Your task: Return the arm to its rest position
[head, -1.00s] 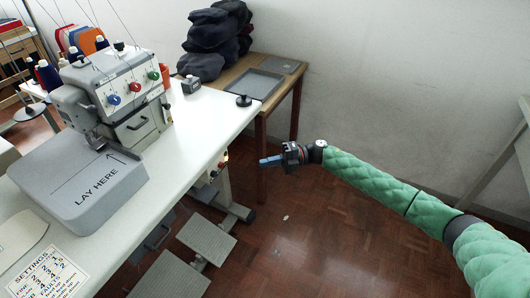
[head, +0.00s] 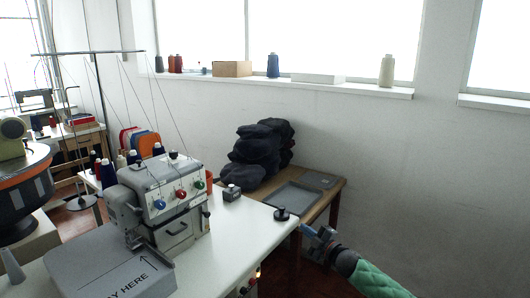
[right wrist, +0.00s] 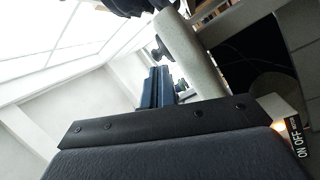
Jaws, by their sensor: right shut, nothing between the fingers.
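My right arm (head: 375,281), in a green quilted sleeve, comes in from the lower right in the head view. My right gripper (head: 312,232) is shut and empty, just off the right edge of the white sewing table (head: 240,240). Its blue fingers also show, closed together, in the right wrist view (right wrist: 156,88). The sewing machine (head: 165,200) stands on the table with a grey "lay here" plate (head: 100,268) in front of it. My left gripper is not in the head view.
A wooden side table (head: 333,190) behind the gripper bears a grey tray (head: 292,197) and a pile of dark cloth (head: 258,152). A black knob-like piece (head: 282,214) stands at the white table's corner. A windowsill (head: 350,88) holds several cones and boxes. The wall on the right is bare.

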